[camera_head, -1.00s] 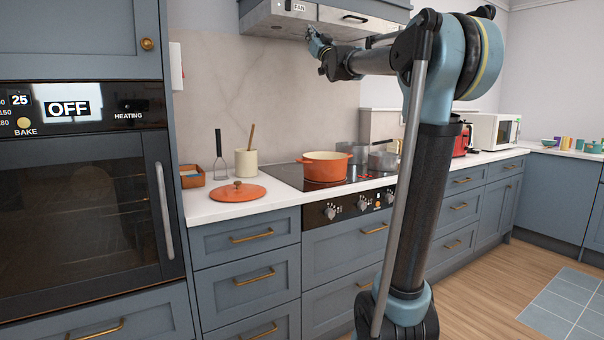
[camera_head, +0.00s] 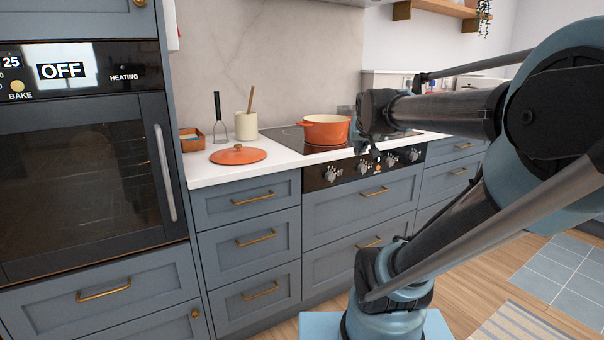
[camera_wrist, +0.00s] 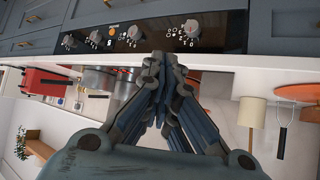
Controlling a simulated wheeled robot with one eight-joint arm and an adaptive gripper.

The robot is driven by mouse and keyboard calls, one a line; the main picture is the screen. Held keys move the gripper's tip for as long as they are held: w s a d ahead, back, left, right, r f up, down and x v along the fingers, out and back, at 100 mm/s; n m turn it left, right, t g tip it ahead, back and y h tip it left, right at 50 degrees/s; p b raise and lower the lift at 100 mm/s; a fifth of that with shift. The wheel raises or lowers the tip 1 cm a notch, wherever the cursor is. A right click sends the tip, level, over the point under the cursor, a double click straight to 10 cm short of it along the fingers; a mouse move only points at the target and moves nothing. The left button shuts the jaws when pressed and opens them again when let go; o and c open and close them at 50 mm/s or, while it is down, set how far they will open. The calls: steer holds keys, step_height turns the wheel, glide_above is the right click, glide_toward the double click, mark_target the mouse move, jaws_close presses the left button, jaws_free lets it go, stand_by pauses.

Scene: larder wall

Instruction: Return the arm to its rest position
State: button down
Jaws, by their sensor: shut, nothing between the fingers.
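My gripper (camera_head: 362,142) is at the end of my arm, in front of the hob knobs and just right of the orange pot in the head view. In the wrist view my gripper (camera_wrist: 165,72) has its fingers together at the tips, with nothing between them. The wrist picture is turned over, with the knob panel (camera_wrist: 150,35) at the top.
The orange pot (camera_head: 325,130) stands on the hob (camera_head: 290,140). An orange lid (camera_head: 238,155), a cream crock (camera_head: 246,126) and a brown box (camera_head: 191,140) are on the counter to the left. The oven (camera_head: 85,160) is at far left.

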steer(key=s+f+g, duration=0.7)
steer(key=s+f, duration=1.5)
steer(key=s, duration=0.2)
steer(key=shift+s+f+n+g+y, duration=0.25)
steer(key=shift+f+n+g+y, duration=0.05)
steer(key=shift+n+g, duration=0.1)
steer(key=shift+d, duration=0.1)
steer(key=shift+w+f, duration=0.2)
steer(key=shift+w, duration=0.3)
steer(key=c, duration=2.4)
jaws_free()
